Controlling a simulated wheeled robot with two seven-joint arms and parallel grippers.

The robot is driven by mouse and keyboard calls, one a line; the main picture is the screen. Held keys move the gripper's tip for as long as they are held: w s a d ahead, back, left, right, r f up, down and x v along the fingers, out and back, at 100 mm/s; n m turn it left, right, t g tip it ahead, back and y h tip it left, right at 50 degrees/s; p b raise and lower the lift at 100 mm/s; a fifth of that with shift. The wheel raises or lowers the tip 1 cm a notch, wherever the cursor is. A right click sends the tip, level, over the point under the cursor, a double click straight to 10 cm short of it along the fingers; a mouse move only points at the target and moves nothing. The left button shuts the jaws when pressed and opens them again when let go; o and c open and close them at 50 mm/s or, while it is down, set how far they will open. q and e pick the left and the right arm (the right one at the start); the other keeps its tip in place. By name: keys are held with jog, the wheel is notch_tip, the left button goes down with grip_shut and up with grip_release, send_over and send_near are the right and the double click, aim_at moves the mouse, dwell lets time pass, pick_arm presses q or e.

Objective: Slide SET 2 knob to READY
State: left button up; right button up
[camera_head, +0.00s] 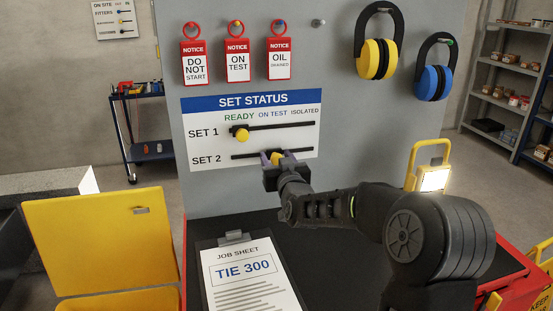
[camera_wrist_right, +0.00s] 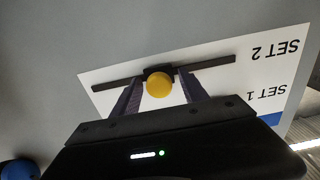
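The SET STATUS board (camera_head: 200,174) is on the grey panel, with READY, ON TEST and ISOLATED printed from left to right. The yellow SET 2 knob (camera_head: 276,158) sits near the middle of its dark slot (camera_head: 243,156), roughly below ON TEST. In the right wrist view the knob (camera_wrist_right: 159,86) shows upside down relative to the board. My right gripper (camera_head: 273,160) is at the knob, one finger on each side. The wrist view shows gaps between knob and fingers, so it is open. The yellow SET 1 knob (camera_head: 242,135) is at the slot's left end, below READY. My left gripper is out of view.
Red notice tags (camera_head: 237,66) hang above the board. Yellow (camera_head: 376,58) and blue (camera_head: 433,82) ear defenders hang at the upper right. A job sheet clipboard (camera_head: 245,280) lies on the black top below. A lit yellow lamp (camera_head: 433,180) stands at the right.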

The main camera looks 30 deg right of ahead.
jog(key=shift+s, duration=0.15)
jog(key=b+v, duration=0.1)
jog(key=v, duration=0.6)
jog(key=shift+s+a, duration=0.15)
jog(key=shift+s, duration=0.1)
